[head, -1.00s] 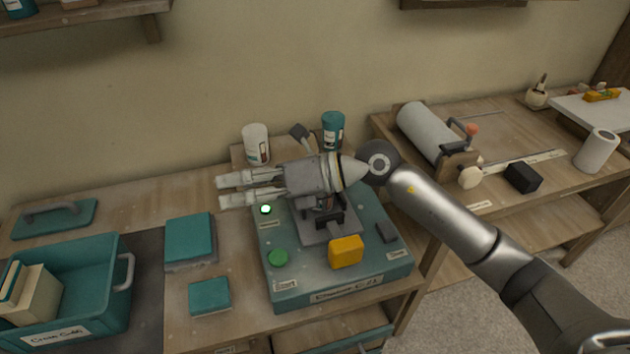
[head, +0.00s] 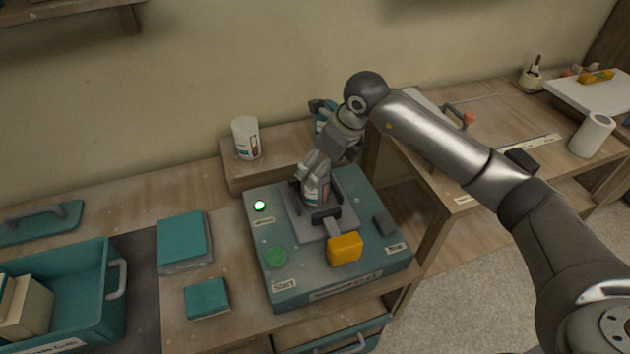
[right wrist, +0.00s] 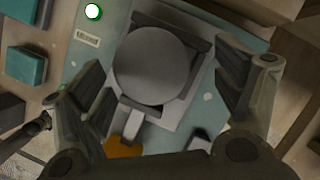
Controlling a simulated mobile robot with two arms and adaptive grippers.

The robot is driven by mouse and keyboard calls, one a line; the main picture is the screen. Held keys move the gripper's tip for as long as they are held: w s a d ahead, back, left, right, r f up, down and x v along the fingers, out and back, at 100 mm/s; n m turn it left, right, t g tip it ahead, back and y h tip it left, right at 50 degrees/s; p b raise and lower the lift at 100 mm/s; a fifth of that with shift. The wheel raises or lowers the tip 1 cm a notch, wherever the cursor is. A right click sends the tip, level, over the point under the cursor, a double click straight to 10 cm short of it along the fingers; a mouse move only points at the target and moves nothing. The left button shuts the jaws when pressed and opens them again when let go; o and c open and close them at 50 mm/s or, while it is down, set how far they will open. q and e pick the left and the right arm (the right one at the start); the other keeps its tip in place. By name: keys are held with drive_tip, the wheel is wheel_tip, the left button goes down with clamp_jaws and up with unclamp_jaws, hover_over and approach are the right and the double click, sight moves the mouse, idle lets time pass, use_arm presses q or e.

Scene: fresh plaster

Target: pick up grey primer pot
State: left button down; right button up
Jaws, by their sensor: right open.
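A pot with a round grey top (right wrist: 155,65) sits in the clamp of the teal mixer (head: 285,285), taken as the grey primer pot. In the head view the pot (head: 313,188) is mostly hidden by my right gripper (head: 314,182), which points down over it. In the right wrist view my right gripper (right wrist: 160,95) is open, its fingers spread on either side of the pot and apart from it. My left gripper is not in view.
A white pot (head: 246,140) and a partly hidden teal pot (head: 320,118) stand on the raised shelf behind the mixer. The mixer has a yellow block (head: 345,249), a green button (head: 275,257) and a lit lamp (head: 260,205). A teal crate (head: 92,290) is at left.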

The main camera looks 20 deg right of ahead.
sight(318, 198)
drive_tip(key=shift+w+a+f+p, duration=0.15)
drive_tip(key=shift+a+f+p, duration=0.2)
drive_tip(key=shift+f, duration=0.2)
drive_tip(key=x, duration=0.1)
drive_tip(key=p+x, duration=0.1)
drive_tip(key=x, duration=0.1)
drive_tip(key=shift+w+a+f, duration=0.1)
drive_tip(key=shift+a+f, duration=0.1)
drive_tip(key=shift+a, duration=0.15)
drive_tip(key=shift+w+f, duration=0.15)
drive_tip(key=shift+f, duration=0.25)
drive_tip(key=c, duration=1.2)
drive_tip(key=shift+r, duration=0.1)
drive_tip(key=shift+c, duration=1.1)
drive_tip(key=shift+r, duration=0.15)
